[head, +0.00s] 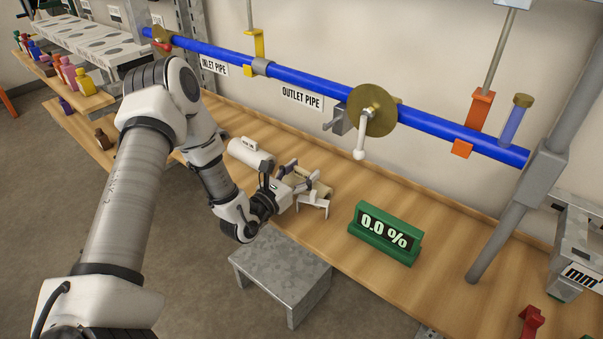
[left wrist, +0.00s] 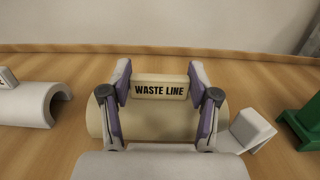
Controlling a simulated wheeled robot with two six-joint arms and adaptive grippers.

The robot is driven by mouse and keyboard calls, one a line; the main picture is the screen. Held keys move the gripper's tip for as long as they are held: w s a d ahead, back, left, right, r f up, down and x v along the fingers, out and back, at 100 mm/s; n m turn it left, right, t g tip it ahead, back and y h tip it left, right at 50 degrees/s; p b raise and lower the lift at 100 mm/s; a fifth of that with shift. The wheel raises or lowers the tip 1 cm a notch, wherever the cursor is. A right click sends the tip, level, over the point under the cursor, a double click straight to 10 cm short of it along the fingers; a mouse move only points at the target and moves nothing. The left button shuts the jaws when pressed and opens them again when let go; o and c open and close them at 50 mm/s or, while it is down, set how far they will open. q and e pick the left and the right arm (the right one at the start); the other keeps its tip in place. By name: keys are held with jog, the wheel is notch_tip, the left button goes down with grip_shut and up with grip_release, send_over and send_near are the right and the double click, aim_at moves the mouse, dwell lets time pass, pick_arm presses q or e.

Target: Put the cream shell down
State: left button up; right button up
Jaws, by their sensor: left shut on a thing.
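The cream shell (left wrist: 104,118) is a half-round cover with a raised block lettered WASTE LINE (left wrist: 160,90). My left gripper (left wrist: 160,97) is shut on that block, one purple-grey finger at each end. In the head view the left gripper (head: 297,184) is low over the wooden bench, and part of the cream shell (head: 321,190) shows beyond its fingers. The shell is at or just above the bench top; I cannot tell whether it touches. My right gripper is in neither view.
A white shell (head: 250,153) lies on the bench left of the gripper. A green display (head: 386,233) reading 0.0 % stands to the right. A blue pipe (head: 310,83) with a brass disc valve (head: 372,110) runs above. A grey metal step (head: 282,265) stands in front.

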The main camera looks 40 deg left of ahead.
pick_arm(q)
jog(key=o, duration=0.6)
jog(key=shift+f, duration=0.1)
jog(key=shift+o, duration=0.7)
jog(key=shift+r, duration=0.35)
jog(key=s, duration=0.4)
jog(key=s+p, duration=0.1)
jog(key=s, duration=0.7)
jog(key=shift+a+f, duration=0.4)
jog(key=shift+p, duration=0.3)
